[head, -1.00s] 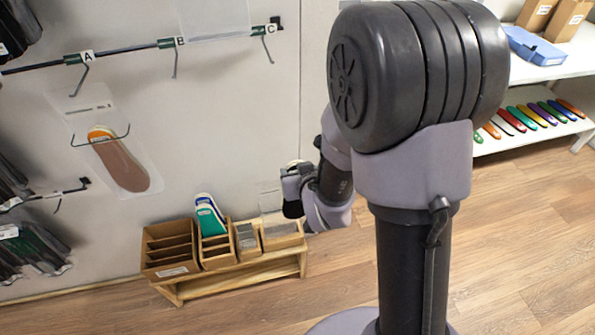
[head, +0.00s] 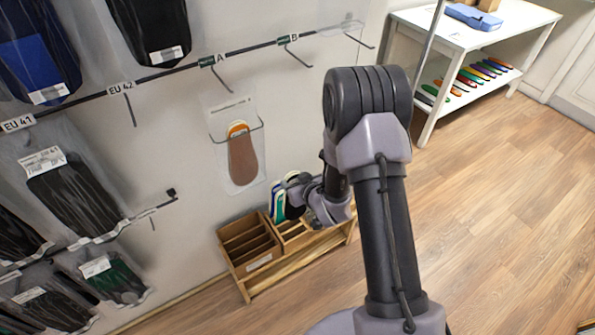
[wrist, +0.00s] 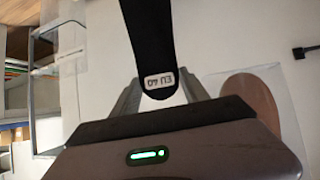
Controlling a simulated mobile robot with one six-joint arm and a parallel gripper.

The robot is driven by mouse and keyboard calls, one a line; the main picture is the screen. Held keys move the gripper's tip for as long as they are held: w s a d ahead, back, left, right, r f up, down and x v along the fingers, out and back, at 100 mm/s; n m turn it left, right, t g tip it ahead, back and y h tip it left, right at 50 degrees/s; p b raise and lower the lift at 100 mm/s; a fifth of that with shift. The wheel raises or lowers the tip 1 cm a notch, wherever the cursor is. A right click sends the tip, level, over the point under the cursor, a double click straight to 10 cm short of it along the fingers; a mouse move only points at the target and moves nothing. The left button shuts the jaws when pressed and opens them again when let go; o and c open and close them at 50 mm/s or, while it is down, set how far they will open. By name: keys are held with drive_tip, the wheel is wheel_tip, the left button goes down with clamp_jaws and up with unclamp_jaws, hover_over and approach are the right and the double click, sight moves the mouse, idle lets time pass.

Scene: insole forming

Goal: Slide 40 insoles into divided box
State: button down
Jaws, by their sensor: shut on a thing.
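In the wrist view my gripper (wrist: 160,98) is shut on a black insole (wrist: 148,40), which reaches up out of the picture. A white label on its end reads EU 40, upside down. In the head view my gripper (head: 292,184) is small, beside the upright blue, green and white insoles (head: 278,206); the held insole cannot be made out there. The brown divided box (head: 262,256) stands on the low wooden bench, left of and below my gripper. Its slots look empty, though their bottoms are hidden.
The wooden bench (head: 290,268) stands against the wall. A packaged brown insole (head: 243,158) hangs on a hook above it. Packaged black insoles (head: 75,190) hang at the left. A white shelf table (head: 480,38) with coloured insoles stands at the back right. The floor is open.

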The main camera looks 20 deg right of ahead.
wheel_tip(320, 180, down, 6)
drive_tip(key=r+n+y+p, duration=0.1)
drive_tip(key=p, duration=0.1)
drive_tip(key=b, duration=0.4)
hover_over(296, 213)
wheel_tip(296, 213, down, 6)
drive_tip(key=f+b, duration=0.2)
drive_tip(key=f, duration=0.1)
drive_tip(key=f+b, duration=0.2)
drive_tip(key=f, duration=0.1)
drive_tip(key=shift+s+d, duration=0.1)
drive_tip(key=shift+s, duration=0.1)
drive_tip(key=shift+f, duration=1.1)
drive_tip(key=shift+c, duration=2.4)
unclamp_jaws()
drive_tip(key=p+v, duration=0.7)
drive_tip(key=v, duration=1)
drive_tip(key=shift+d+r, duration=0.2)
drive_tip(key=shift+d, duration=0.1)
